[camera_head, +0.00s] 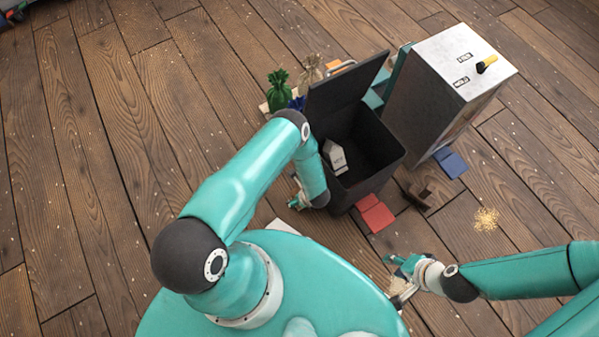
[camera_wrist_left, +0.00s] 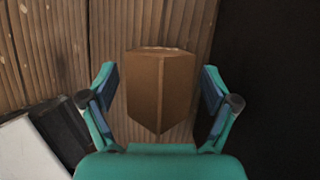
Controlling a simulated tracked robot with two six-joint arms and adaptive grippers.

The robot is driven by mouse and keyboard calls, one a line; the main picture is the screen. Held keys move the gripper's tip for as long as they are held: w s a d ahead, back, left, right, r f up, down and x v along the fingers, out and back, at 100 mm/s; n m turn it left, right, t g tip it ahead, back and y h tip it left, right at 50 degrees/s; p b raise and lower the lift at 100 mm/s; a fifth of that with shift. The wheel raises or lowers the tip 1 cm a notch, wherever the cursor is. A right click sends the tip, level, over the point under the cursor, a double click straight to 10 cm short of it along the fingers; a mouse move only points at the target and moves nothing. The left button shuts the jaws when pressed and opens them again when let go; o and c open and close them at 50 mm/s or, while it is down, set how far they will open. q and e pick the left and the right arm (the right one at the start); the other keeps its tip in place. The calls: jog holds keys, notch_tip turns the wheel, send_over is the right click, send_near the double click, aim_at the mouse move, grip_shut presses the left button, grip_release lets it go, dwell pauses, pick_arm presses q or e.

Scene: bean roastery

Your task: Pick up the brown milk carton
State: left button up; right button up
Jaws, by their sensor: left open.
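The brown milk carton (camera_wrist_left: 160,88) stands out in the left wrist view, between the two fingers of my left gripper (camera_wrist_left: 158,72). The gripper is open, with a gap to the carton on each side. In the head view I do not make out the carton; my left arm covers much of that area. My left gripper (camera_head: 300,198) shows there only in part, low beside the dark bin. My right gripper (camera_head: 398,268) is in front of my base, small and unclear; I cannot tell whether it is open.
The open dark bin (camera_head: 385,152) holds a white carton (camera_head: 337,157). A grey machine (camera_head: 425,85) stands behind it. Green (camera_head: 279,90) and beige (camera_head: 309,72) sacks stand at the back. Red (camera_head: 376,215) and blue (camera_head: 451,163) cloths lie on the floor.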

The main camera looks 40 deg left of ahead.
pick_arm(q)
jog(key=shift+a+f, duration=0.1)
jog(key=shift+f, duration=0.2)
jog(key=c, duration=1.1)
